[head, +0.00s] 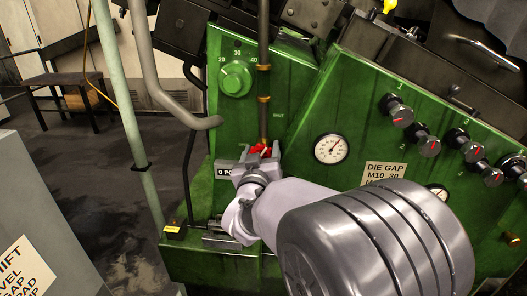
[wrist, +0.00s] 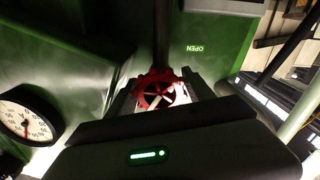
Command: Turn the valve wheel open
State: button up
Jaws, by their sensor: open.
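The red valve wheel (head: 263,150) sits at the lower end of a dark vertical pipe on the green machine, mostly hidden behind my gripper in the head view. In the wrist view the spoked red wheel (wrist: 160,90) lies between my two fingers. My gripper (wrist: 162,92) is open, with one finger on each side of the wheel; I cannot tell whether either finger touches it. It also shows in the head view (head: 260,160), reaching the wheel from the front. An OPEN label (wrist: 195,48) appears upside down beside the pipe in the wrist view.
A round gauge (head: 331,148) is right of the wheel, with several black knobs (head: 428,146) farther right. A green dial (head: 236,78) is above left. A grey bent pipe (head: 165,95) and a pale green pole (head: 122,90) stand to the left.

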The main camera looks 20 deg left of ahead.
jog(key=c, duration=1.1)
